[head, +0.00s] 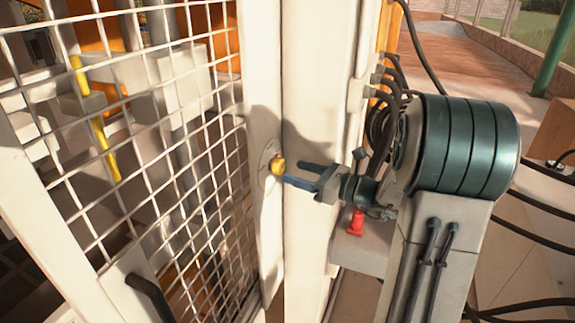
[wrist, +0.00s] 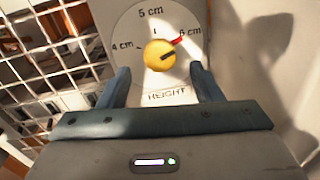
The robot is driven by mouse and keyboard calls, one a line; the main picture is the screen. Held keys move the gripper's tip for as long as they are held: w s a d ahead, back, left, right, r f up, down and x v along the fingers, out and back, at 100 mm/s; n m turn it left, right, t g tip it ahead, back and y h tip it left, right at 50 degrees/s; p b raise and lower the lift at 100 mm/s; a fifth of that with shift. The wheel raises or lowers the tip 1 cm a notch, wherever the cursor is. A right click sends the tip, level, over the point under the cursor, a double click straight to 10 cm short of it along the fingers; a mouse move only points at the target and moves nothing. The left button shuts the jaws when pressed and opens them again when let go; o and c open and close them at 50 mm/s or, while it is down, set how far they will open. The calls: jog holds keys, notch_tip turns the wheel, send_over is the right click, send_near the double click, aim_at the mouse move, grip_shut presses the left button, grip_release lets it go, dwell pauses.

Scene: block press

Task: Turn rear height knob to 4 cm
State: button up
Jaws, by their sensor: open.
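The height knob (wrist: 160,54) is yellow and round, with a dark slot and a red pointer. It sits on a white dial plate (wrist: 128,27) marked 4 cm, 5 cm and 6 cm, with HEIGHT below. The red pointer (wrist: 178,40) points up and right, at the 6 cm mark. In the head view the knob (head: 277,165) is on the white post. My gripper (wrist: 160,76) is open, its blue fingers spread to the left and right of the knob, apparently not touching it. In the head view my gripper (head: 291,171) reaches the knob from the right.
A white wire-mesh door (head: 190,170) with a black handle (head: 150,295) stands left of the post. Behind the mesh are grey and yellow machine parts. A white post (head: 312,80) rises beside the dial. A red object (head: 356,222) sits on a grey box below my wrist.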

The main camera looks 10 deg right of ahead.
aim_at(282, 168)
jog(key=shift+p+x, duration=0.3)
jog(key=shift+x, duration=1.65)
jog(key=c, duration=1)
